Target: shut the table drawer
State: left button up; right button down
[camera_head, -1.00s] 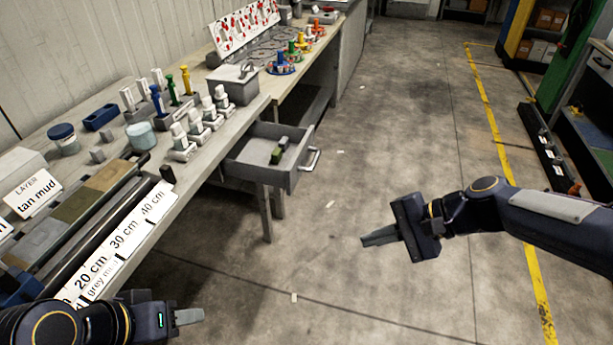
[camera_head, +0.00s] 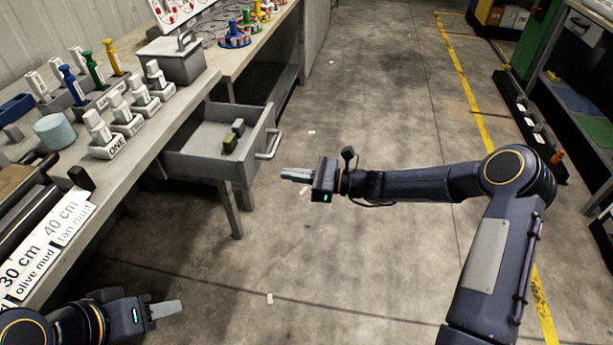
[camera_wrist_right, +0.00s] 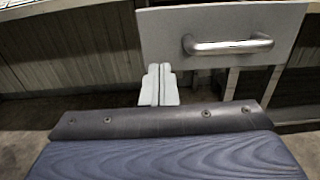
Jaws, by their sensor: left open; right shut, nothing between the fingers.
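The table drawer (camera_head: 200,160) is pulled out from under the workbench, its grey front facing right, with a metal bar handle (camera_head: 269,146). Two small blocks, one green (camera_head: 229,143) and one dark grey (camera_head: 238,126), lie inside it. My right gripper (camera_head: 284,174) is shut and empty, just right of and a little below the drawer front in the head view, apart from it. In the right wrist view the shut fingertips (camera_wrist_right: 160,70) show near the lower left of the drawer front, left of the handle (camera_wrist_right: 228,45). My left gripper (camera_head: 180,308) is open at the lower left, away from the drawer.
A bench leg (camera_head: 231,212) stands below the drawer.

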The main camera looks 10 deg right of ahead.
aim_at(250, 169)
pick_arm(q)
jog(key=shift+f+b, duration=0.3)
jog(key=shift+f, duration=0.05)
pick_arm(e)
jog(key=x, duration=0.7)
jog(key=shift+w+a, duration=0.1)
jog(key=shift+a, duration=0.25)
jog(key=shift+a, duration=0.1)
